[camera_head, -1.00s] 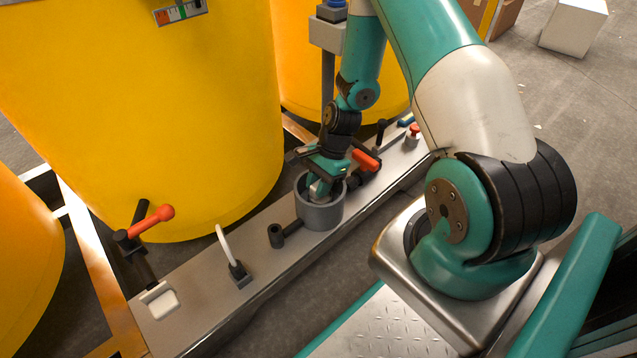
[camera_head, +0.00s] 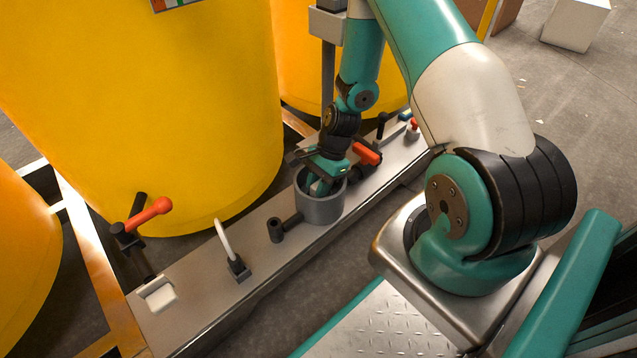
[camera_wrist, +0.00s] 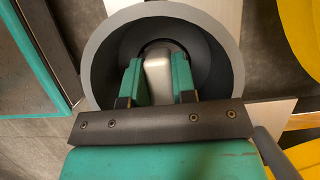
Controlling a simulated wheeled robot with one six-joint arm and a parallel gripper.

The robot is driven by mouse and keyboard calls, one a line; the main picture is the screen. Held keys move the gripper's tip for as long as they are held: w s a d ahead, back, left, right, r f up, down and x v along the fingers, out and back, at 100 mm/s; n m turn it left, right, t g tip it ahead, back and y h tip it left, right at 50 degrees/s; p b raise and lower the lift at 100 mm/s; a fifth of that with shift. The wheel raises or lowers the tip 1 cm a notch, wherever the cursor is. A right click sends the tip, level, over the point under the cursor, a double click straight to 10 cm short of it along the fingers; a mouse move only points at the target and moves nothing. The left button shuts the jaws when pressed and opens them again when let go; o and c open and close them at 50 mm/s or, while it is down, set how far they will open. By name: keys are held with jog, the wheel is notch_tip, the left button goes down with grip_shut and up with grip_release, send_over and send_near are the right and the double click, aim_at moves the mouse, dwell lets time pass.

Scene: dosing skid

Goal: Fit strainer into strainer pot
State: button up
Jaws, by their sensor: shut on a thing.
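The strainer pot (camera_head: 322,210) is a grey, open-topped cylinder on the metal skid. In the wrist view its round grey rim (camera_wrist: 95,62) surrounds my gripper. My gripper (camera_head: 319,186) points down into the pot's mouth, with its teal fingers inside the rim. In the wrist view my gripper (camera_wrist: 157,82) is shut on a pale metallic piece, which I take to be the strainer (camera_wrist: 158,68). Its lower part is hidden in the dark pot, so I cannot tell whether it is seated.
A red-handled valve (camera_head: 366,153) stands close behind the pot. A large yellow tank (camera_head: 150,110) rises behind the skid.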

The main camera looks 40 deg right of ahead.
jog(key=shift+f, duration=0.4)
jog(key=o, duration=1)
jog(key=p+v, duration=0.8)
jog(key=v, duration=0.9)
jog(key=shift+r+p, duration=0.25)
jog(key=shift+p, duration=0.15)
jog(key=shift+s, duration=0.1)
